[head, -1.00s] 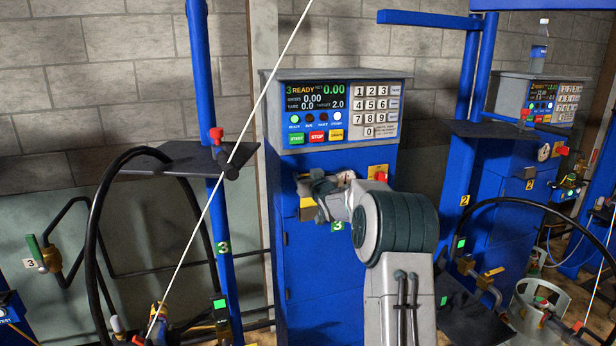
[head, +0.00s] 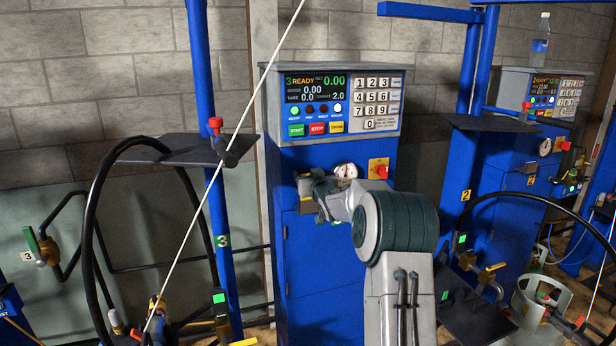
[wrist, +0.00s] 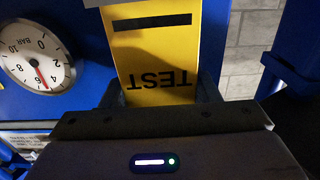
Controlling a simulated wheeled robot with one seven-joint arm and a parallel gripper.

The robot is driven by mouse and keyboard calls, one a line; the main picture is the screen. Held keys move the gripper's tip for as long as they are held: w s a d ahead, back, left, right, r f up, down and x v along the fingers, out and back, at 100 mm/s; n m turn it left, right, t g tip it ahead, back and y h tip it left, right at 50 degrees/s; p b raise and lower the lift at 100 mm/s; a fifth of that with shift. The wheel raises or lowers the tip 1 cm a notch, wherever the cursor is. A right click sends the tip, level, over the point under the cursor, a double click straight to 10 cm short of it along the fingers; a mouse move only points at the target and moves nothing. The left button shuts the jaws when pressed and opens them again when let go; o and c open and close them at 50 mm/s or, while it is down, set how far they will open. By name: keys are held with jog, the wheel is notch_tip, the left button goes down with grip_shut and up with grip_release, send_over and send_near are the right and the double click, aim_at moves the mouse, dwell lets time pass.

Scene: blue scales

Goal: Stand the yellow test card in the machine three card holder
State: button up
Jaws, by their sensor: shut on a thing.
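The yellow test card (wrist: 155,62) shows in the wrist view with a black bar and the word TEST upside down. Its near end runs down between dark parts at my gripper (wrist: 160,97), which is shut on it. In the head view my gripper (head: 318,192) is in front of the blue machine three cabinet (head: 330,255), left of its round gauge (head: 346,171). A small tan-yellow piece (head: 304,187) shows beside the gripper; I cannot tell whether it is card or holder. The card holder is not clearly distinguishable, and whether the card touches it cannot be told.
A red knob on a yellow plate (head: 379,168) is right of the gauge. Machine three's keypad and display panel (head: 340,105) are above. A blue post with a dark shelf (head: 178,149) and black hose stands left. Machine two (head: 530,170) stands right.

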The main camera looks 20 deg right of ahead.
jog(key=shift+f+b, duration=0.75)
jog(key=shift+f, duration=0.1)
jog(key=o, duration=1.1)
jog(key=shift+s, duration=0.15)
jog(key=s+b, duration=0.3)
jog(key=s, duration=1)
jog(key=shift+s, duration=0.3)
